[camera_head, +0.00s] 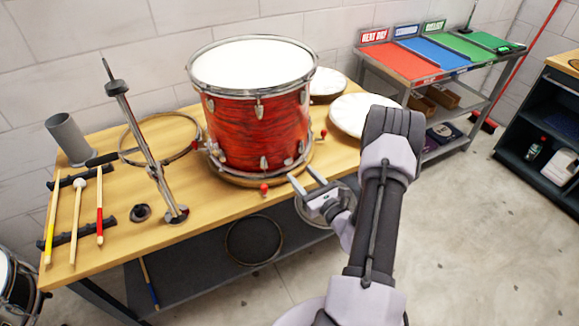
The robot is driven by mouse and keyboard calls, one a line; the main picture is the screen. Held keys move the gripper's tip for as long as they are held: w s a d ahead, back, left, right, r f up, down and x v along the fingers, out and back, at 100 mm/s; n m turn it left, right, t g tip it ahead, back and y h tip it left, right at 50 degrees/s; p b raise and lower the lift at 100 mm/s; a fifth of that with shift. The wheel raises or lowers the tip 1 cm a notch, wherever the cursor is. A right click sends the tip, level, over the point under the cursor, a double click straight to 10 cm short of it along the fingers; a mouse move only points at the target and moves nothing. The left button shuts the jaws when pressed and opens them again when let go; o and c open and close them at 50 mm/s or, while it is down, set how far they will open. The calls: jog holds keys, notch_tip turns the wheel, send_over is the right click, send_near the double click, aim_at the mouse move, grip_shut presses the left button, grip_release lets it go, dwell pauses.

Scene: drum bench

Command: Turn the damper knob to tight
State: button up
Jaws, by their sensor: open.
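A red drum (257,125) with a white head stands upright on the wooden bench (225,205). Small red knobs show around its base: one at the front (264,188), one at the right (323,133) and one at the left (195,145). No knob is marked as the damper knob, and I cannot tell which one it is or read any tight marking. My gripper (303,176) is open and empty near the bench's front edge. Its fingers point toward the drum's lower front, to the right of the front red knob and apart from it.
A metal stand (148,150), a hoop (190,150), drumsticks on racks (77,215) and a grey cup (68,140) are on the left. White drum heads (358,113) lie right of the drum. A shelf with coloured trays (400,62) stands behind.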

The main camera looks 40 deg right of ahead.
aim_at(289, 162)
jog(key=w, duration=0.6)
jog(key=shift+w+d+b, duration=0.2)
jog(key=shift+d+b, duration=0.15)
jog(key=shift+d, duration=0.05)
jog(key=shift+c, duration=0.4)
grip_shut()
